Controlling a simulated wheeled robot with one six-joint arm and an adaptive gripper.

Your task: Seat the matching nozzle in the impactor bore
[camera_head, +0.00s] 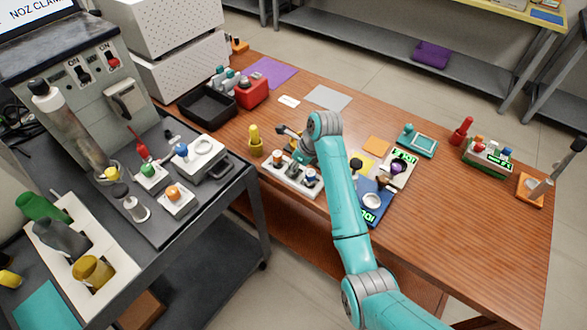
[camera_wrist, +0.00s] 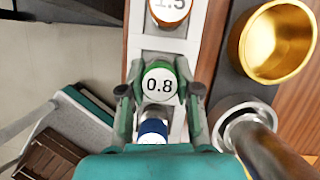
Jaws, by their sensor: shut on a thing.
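My gripper (camera_wrist: 160,92) is shut on the nozzle labelled 0.8 (camera_wrist: 160,84), which has a green body, in the wrist view. This nozzle is at the white rack (camera_wrist: 190,45); I cannot tell whether it is still seated or lifted. An orange-brown nozzle labelled 1.5 (camera_wrist: 171,10) is above it in the picture, and a blue one (camera_wrist: 152,130) is below. In the head view the rack (camera_head: 278,174) stands on the wooden table, with my gripper (camera_head: 299,153) above it. I cannot make out the impactor bore for certain.
A gold cup (camera_wrist: 276,40) and a dark cylinder (camera_wrist: 265,145) stand close to the right in the wrist view. The grey bench (camera_head: 160,225) at left holds a machine (camera_head: 60,70) with switches and small coloured fixtures. The table's right front is clear.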

